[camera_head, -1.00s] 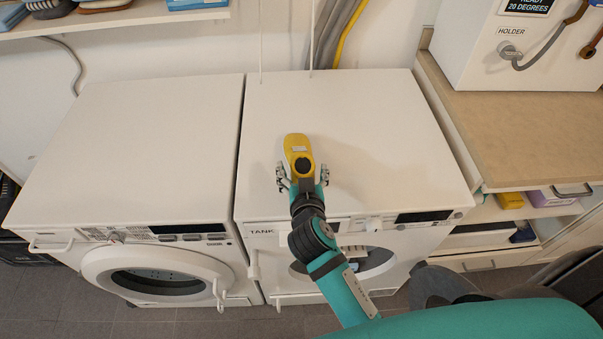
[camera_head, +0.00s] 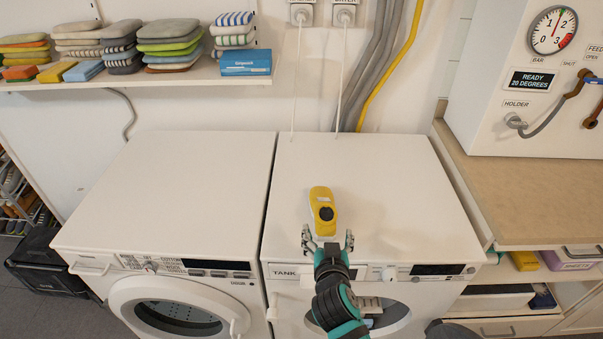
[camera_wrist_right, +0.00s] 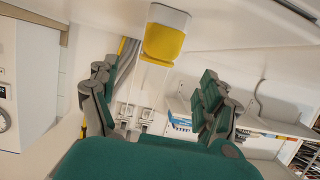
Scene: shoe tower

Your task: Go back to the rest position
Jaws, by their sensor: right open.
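A yellow object with a black round cap or hole (camera_head: 323,206) and a pale label lies on top of the right white machine (camera_head: 385,165), towards its front edge. My right gripper (camera_head: 328,238) is at the front edge of that machine, just in front of the yellow object. Its fingers are spread and nothing is between them. In the right wrist view the open fingers show at both sides, and the yellow object (camera_wrist_right: 163,42), with a whitish end, is ahead beyond the fingertips, apart from them. My left gripper is not in view.
A second white machine (camera_head: 170,190) stands at the left. A wall shelf (camera_head: 140,77) holds stacks of folded cloths and a blue box (camera_head: 246,62). A beige counter (camera_head: 520,195) with a gauge box (camera_head: 530,120) stands at the right. Cables and hoses run down the wall.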

